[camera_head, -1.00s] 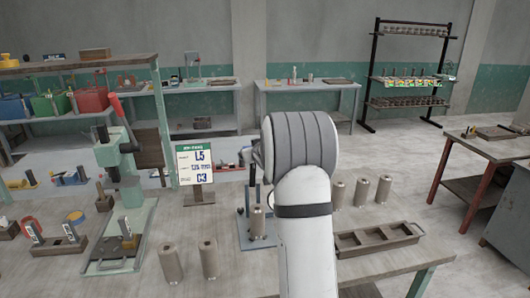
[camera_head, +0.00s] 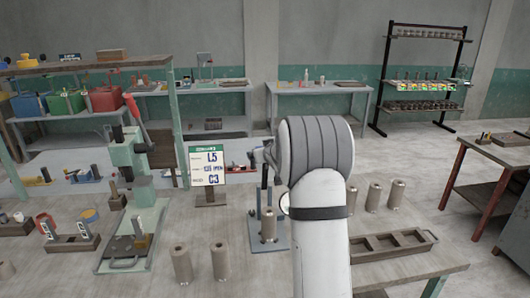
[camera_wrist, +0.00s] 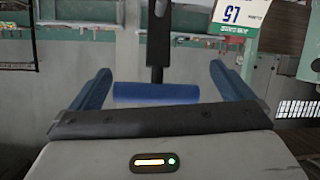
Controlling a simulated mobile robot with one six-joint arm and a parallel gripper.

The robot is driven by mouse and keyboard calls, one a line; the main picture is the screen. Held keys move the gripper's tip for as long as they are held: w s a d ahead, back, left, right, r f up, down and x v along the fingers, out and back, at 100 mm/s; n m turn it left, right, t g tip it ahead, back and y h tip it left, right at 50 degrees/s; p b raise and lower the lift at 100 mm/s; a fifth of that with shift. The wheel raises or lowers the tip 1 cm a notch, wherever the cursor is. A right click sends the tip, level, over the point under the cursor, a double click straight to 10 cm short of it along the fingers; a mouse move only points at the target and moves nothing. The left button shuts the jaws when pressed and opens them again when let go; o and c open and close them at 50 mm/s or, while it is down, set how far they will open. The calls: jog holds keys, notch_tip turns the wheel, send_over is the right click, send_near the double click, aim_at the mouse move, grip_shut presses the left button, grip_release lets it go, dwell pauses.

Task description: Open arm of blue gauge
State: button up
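The blue gauge (camera_head: 283,240) stands on the bench in the head view, with a blue base plate and a dark upright post (camera_head: 265,190). A grey-brown cylinder (camera_head: 268,225) stands upright on its base. My arm hides much of the gauge's right side. In the wrist view, which is upside down, my gripper (camera_wrist: 160,85) has two blue fingers spread wide. A blue bar (camera_wrist: 155,94) lies across the space between them, with a dark post (camera_wrist: 158,40) beyond it. I cannot tell whether the bar touches the fingers. My gripper's fingertips are hidden in the head view.
A sign (camera_head: 208,165) reading L5 and C3 stands left of the gauge. A green press (camera_head: 140,190) is farther left. Several clay cylinders (camera_head: 181,263) stand around. A compartmented wooden tray (camera_head: 390,245) lies to the right of my arm.

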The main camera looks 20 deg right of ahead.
jog(key=shift+s, duration=0.15)
jog(key=b+v, duration=0.1)
jog(key=v, duration=0.6)
jog(key=shift+s, duration=0.25)
jog(key=shift+a+r, duration=0.15)
jog(key=shift+a, duration=0.05)
jog(key=s+a+f+g+y+b, duration=0.1)
jog(key=s+a+f+g, duration=0.1)
jog(key=s+a, duration=0.5)
jog(key=s+a+f+g+y+b, duration=0.1)
jog(key=s+a+f+g, duration=0.2)
jog(key=s, duration=1.6)
jog(key=s+a+f+g+b, duration=0.1)
jog(key=s+a+f+g, duration=0.2)
jog(key=s+a, duration=0.8)
jog(key=s+g, duration=0.2)
jog(key=shift+s+a+n+y, duration=0.3)
jog(key=shift+s+y, duration=0.05)
jog(key=shift+y, duration=0.05)
jog(key=shift+f, duration=0.1)
